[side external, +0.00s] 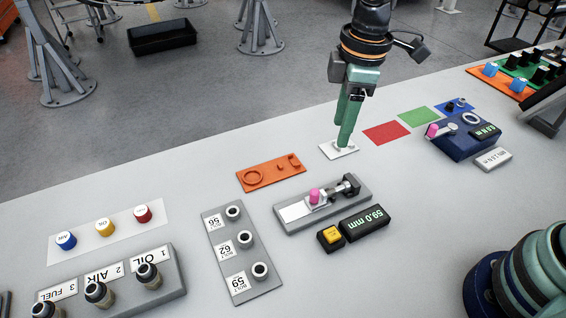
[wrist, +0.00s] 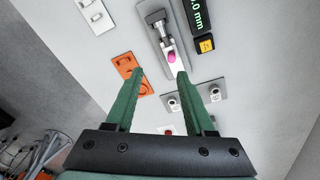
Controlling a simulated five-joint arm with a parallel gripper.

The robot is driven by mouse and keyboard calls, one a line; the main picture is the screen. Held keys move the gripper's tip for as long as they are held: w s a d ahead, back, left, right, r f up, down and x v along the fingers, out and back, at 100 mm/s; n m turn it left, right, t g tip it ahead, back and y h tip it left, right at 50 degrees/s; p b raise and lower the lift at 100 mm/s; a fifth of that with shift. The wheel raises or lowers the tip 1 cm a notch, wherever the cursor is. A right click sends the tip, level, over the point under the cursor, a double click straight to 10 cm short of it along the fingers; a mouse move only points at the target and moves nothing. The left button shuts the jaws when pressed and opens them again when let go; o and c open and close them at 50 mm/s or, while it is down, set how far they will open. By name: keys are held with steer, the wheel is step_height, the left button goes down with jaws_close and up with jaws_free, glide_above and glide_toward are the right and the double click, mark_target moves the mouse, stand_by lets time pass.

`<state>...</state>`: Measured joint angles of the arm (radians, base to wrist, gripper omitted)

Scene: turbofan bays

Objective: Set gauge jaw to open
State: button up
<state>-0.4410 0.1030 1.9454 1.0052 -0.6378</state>
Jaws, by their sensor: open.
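The gauge (side external: 290,214) is a grey block with a pale slide, a dark jaw (side external: 346,186) and a pink knob (side external: 315,195). Its separate display (side external: 365,223) reads 59.0 mm, and a yellow button (side external: 331,235) sits beside it. My gripper (side external: 345,146) points down, apart from the gauge, by a white plate (side external: 335,151) behind it. In the wrist view, my gripper (wrist: 160,74) is open with nothing between the fingers. The pink knob (wrist: 172,57) shows beyond the fingertips there. Whether the fingertips touch the plate is unclear.
An orange tray (side external: 261,184) lies behind the gauge. A grey plate (side external: 223,250) with round sockets stands to its left. A blue device (side external: 452,146) with another pink knob is at the right. Red (side external: 387,133) and green mats lie behind. The table between them is clear.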

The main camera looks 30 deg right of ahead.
mark_target(315, 191)
steer(key=a+f+n, duration=0.1)
steer(key=f, duration=0.4)
steer(key=a+f, duration=0.1)
steer(key=f, duration=0.4)
steer(key=a+f+n+g, duration=0.1)
steer(key=a+f, duration=0.1)
steer(key=f, duration=0.3)
steer(key=shift+f+n, duration=0.2)
steer(key=shift+n, duration=0.1)
steer(key=shift+c, duration=0.3)
jaws_close()
steer(key=shift+a+r, duration=0.1)
stand_by(0.6)
